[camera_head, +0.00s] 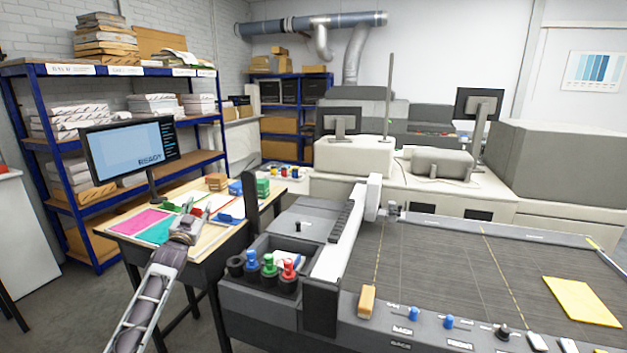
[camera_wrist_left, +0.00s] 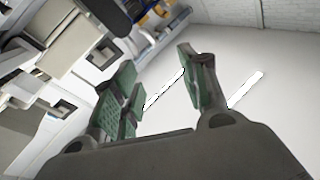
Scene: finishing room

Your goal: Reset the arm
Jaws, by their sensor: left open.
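My left arm (camera_head: 145,308) comes in from the bottom left of the head view, reaching up toward the table. My left gripper (camera_head: 196,212) is in front of the wooden-topped table, over its near part as the head view shows it; I cannot tell its height. In the left wrist view the two green-padded fingers (camera_wrist_left: 160,88) are spread apart with nothing between them. Behind them is a pale surface with bright white strips. My right gripper is in neither view.
A monitor (camera_head: 130,152) and coloured sheets, one pink (camera_head: 139,222), are on the table. Right of it stands a cutting machine (camera_head: 440,260) with coloured-handled tools (camera_head: 269,265) in a holder and a yellow sheet (camera_head: 581,301) on its bed. Blue shelving (camera_head: 48,143) stands left.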

